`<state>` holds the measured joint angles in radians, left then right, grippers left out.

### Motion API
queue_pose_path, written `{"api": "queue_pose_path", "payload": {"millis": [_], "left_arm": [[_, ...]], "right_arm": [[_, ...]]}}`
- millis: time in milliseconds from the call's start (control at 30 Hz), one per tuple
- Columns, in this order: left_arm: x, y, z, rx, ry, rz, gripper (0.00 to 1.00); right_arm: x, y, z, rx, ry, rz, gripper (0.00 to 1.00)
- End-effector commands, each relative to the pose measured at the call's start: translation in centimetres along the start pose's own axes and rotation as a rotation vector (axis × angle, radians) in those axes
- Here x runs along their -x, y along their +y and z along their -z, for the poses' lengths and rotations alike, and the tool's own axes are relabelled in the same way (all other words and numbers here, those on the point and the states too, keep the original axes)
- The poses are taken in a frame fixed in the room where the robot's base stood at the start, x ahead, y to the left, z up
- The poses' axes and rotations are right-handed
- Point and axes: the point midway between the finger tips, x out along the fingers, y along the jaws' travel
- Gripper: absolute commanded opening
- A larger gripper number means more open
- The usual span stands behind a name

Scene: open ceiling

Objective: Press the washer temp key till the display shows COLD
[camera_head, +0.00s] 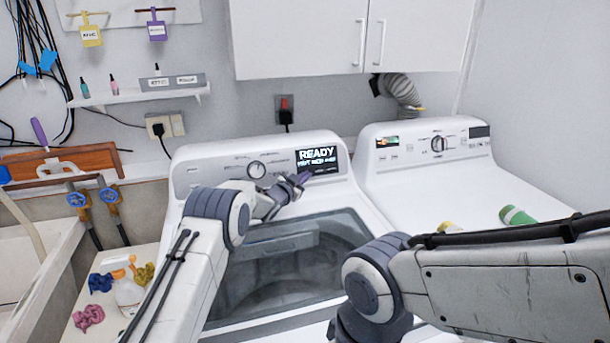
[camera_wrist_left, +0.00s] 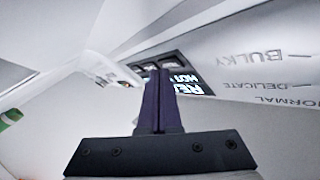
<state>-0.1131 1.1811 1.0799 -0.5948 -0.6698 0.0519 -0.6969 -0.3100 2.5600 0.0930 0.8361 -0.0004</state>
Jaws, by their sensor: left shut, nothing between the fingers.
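The washer (camera_head: 185,178) stands in the middle with its control panel at the back. Its lit display (camera_head: 317,157) reads READY, with a smaller second line that seems to begin with HOT. The display also shows partly behind my fingers in the left wrist view (camera_wrist_left: 196,85). My left gripper (camera_head: 302,179) has its purple fingers shut and empty, just below and left of the display. In the left wrist view its fingertips (camera_wrist_left: 160,74) overlap the dark display strip; I cannot tell whether they touch the panel. The temp key cannot be made out. My right gripper is out of view.
The washer's round knob (camera_head: 256,170) is left of the display. A glass lid (camera_head: 290,262) lies below my left arm. A dryer (camera_head: 440,175) stands at right with a green-capped item (camera_head: 516,216) on top. White cabinets (camera_head: 300,35) hang above. A sink (camera_head: 30,265) is at left.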

Motion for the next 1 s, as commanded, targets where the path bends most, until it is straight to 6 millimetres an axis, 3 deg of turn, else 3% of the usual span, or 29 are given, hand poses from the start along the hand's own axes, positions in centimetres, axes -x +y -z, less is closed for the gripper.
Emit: {"api": "queue_pose_path", "payload": {"millis": [1000], "left_arm": [[-0.43, -0.32, -0.38, 0.001, -0.001, 0.000, 0.00]], "right_arm": [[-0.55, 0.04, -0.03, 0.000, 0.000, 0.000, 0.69]]}}
